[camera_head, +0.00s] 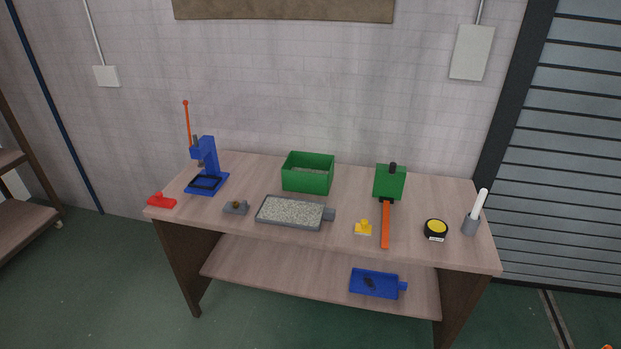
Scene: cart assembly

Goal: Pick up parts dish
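Two shallow dishes with a handle block on the right side are in view, and I cannot tell which one is the parts dish. A blue dish (361,287) lies on the lower shelf, right of its middle, with a small black item in it. A grey dish (262,223) filled with pale granules sits on the bench top near the front edge, left of centre. Neither of my grippers is in view.
The floor in front is clear.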

